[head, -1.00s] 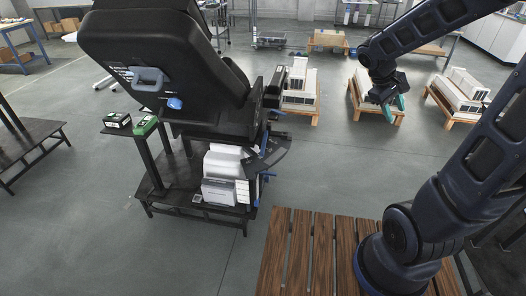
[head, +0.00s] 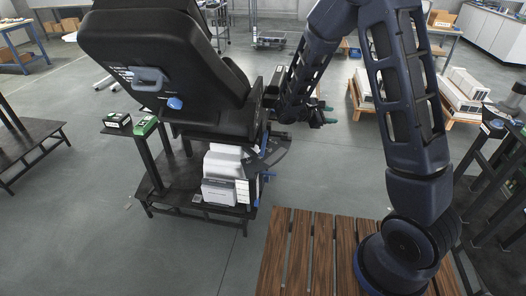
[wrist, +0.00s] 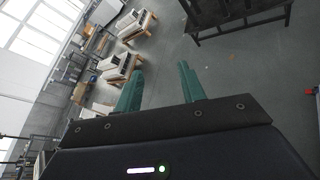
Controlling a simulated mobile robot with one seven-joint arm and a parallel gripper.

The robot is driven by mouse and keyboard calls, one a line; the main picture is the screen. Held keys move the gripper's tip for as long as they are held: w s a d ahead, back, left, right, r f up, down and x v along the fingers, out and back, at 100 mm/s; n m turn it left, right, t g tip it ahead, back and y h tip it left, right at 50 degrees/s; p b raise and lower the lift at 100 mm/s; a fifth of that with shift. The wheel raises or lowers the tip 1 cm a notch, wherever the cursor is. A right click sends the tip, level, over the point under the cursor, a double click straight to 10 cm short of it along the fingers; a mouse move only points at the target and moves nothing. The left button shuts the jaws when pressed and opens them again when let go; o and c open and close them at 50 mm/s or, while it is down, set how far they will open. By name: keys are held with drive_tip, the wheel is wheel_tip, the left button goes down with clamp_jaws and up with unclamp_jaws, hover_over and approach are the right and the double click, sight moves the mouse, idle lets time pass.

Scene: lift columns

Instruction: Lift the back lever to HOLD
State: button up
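A black seat unit (head: 165,50) with a tilted backrest stands on a dark stand at left centre in the head view. Its back carries a grey-blue handle (head: 149,79) and a blue knob (head: 175,103). Blue parts (head: 266,142) show low on its right side, but I cannot tell which part is the back lever, and no HOLD mark is readable. My gripper (head: 328,113) is right of the seat unit, its teal fingers pointing right, away from it. In the wrist view, the fingers (wrist: 161,68) are apart with nothing between them.
A white box unit (head: 224,172) sits on the stand's dark base (head: 175,190). A green box (head: 145,126) and a dark box (head: 117,120) rest on a side shelf. A slatted wooden platform (head: 307,250) lies under my arm. Pallets with white units (head: 460,92) stand behind; the floor between is clear.

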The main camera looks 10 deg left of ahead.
drive_tip(key=a+f+n+t+y, duration=0.4)
drive_tip(key=a+f+n+t, duration=0.35)
drive_tip(key=a+f, duration=0.6)
drive_tip(key=n+t+y, duration=0.3)
drive_tip(key=n+y, duration=0.5)
drive_tip(key=n, duration=0.2)
approach(263, 150)
drive_tip(key=w, duration=0.1)
drive_tip(key=shift+m+g, duration=0.25)
drive_tip(key=w, duration=0.7)
drive_tip(key=w+f, duration=0.1)
drive_tip(key=w, duration=0.2)
drive_tip(key=shift+w+a, duration=0.2)
drive_tip(key=shift+w, duration=0.2)
clamp_jaws()
